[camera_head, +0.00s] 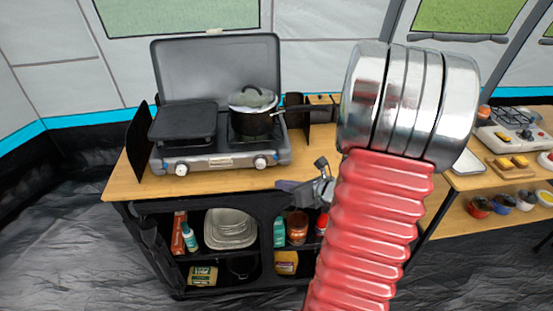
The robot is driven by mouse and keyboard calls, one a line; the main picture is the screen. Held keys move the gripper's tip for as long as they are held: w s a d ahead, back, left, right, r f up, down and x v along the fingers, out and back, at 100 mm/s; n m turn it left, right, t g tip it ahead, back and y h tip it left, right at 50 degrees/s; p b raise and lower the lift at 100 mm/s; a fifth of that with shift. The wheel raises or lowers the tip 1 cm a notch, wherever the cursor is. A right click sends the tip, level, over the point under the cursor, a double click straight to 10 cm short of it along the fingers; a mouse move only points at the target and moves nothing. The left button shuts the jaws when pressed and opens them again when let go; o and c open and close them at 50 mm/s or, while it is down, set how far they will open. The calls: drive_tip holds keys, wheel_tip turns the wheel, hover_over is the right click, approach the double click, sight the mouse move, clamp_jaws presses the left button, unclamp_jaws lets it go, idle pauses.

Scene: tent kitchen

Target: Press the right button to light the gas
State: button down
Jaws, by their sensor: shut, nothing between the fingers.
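The grey camp stove (215,160) stands on the wooden top of the near table, its lid raised at the back. Its front has a white knob on the right (260,162) and another on the left (181,169). My gripper (284,186) is shut and empty. In the picture it shows just below and right of the right knob, by the table's front edge, apart from the knob. How far it is in depth is hard to tell. No flame shows; a pot (252,120) covers the right burner. My red and silver arm hides much of the right side.
A black griddle plate (183,121) covers the stove's left side. Dark side panels flank the stove. Shelves below hold plates (231,229), bottles and jars. A second table at right carries another stove (515,132) and a board with food (511,165).

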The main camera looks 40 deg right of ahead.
drive_tip(key=shift+w+d, duration=0.8)
drive_tip(key=shift+w, duration=0.35)
drive_tip(key=shift+w+d, duration=0.75)
drive_tip(key=shift+w, duration=0.4)
drive_tip(key=shift+w+d, duration=0.8)
drive_tip(key=shift+w, duration=0.35)
drive_tip(key=shift+w, duration=0.15)
drive_tip(key=shift+w+d, duration=0.25)
drive_tip(key=shift+w, duration=0.05)
drive_tip(key=shift+w+d, duration=0.2)
drive_tip(key=shift+w, duration=0.1)
idle(0.5)
drive_tip(key=shift+s, duration=0.1)
drive_tip(key=shift+s+a, duration=0.45)
drive_tip(key=shift+s, duration=0.15)
idle(0.4)
drive_tip(key=s+a, duration=0.1)
drive_tip(key=s, duration=0.1)
drive_tip(key=s+a, duration=0.1)
drive_tip(key=s, duration=0.1)
drive_tip(key=shift+a, duration=0.4)
